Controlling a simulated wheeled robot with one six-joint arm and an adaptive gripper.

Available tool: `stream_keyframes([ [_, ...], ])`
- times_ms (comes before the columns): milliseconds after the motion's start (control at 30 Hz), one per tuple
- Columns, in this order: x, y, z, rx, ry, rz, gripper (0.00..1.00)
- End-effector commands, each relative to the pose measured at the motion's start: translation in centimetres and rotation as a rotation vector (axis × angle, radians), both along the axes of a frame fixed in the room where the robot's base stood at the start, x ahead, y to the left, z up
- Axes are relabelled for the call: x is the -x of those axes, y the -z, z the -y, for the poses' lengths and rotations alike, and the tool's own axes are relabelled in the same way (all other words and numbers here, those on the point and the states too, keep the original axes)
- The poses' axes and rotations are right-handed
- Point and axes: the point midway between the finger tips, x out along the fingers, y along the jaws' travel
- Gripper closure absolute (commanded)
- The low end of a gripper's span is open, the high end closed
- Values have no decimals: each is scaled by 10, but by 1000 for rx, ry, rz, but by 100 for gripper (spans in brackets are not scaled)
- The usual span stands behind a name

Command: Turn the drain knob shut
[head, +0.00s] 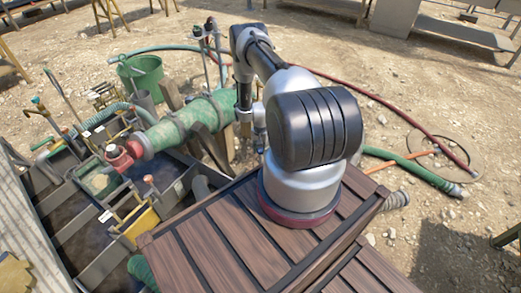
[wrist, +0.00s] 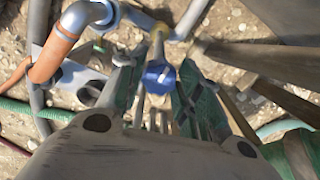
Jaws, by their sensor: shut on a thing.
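A blue faceted knob (wrist: 159,76) sits on a brass-coloured stem in the upper middle of the wrist view. I take it to be the drain knob. My gripper (wrist: 160,80) has its two greenish fingers on either side of the knob and is shut on it. The fingers partly cover the knob's sides. How far the knob is turned cannot be told. In the head view my own arm hides the knob and most of the gripper.
A grey pipe elbow with an orange sleeve (wrist: 55,50) stands left of the knob. A wooden beam (wrist: 260,62) is close on the right. In the head view, a thick green pipe (head: 185,122), a green bucket (head: 140,72) and the tank's compartments lie left of my arm.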

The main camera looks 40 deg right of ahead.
Motion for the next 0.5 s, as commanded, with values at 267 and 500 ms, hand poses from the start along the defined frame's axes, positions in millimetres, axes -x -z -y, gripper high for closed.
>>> stream_keyframes([
  [267, 0, 0, 0, 1, 0, 1, 44],
  [500, 0, -1, 0, 0, 0, 0, 44],
])
